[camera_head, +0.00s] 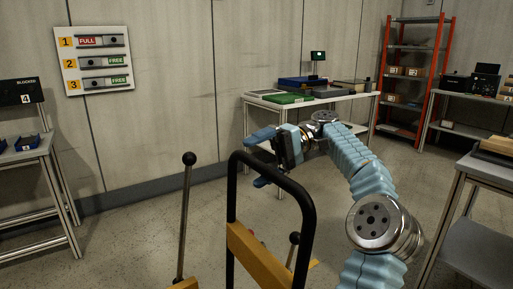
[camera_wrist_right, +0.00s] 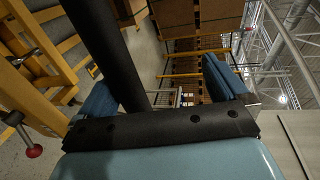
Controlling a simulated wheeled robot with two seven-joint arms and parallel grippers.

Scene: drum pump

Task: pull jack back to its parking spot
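The jack shows as a black looped handle (camera_head: 308,225) on a yellow frame (camera_head: 258,255) at the bottom middle of the head view. Its lower body is out of view. My right gripper (camera_head: 263,158) is at the top of the loop, with its blue fingers spread and pointing left. In the right wrist view, a thick black bar (camera_wrist_right: 100,40) runs down into the space between the spread fingers (camera_wrist_right: 160,92), closer to the left finger. I cannot tell whether it touches. My left gripper is not in view. I cannot make out a parking spot.
A lever with a black knob (camera_head: 187,205) stands left of the handle. A white table (camera_head: 335,98) with trays, an orange shelf rack (camera_head: 438,75) and side benches line the walls. Floor behind the handle is clear.

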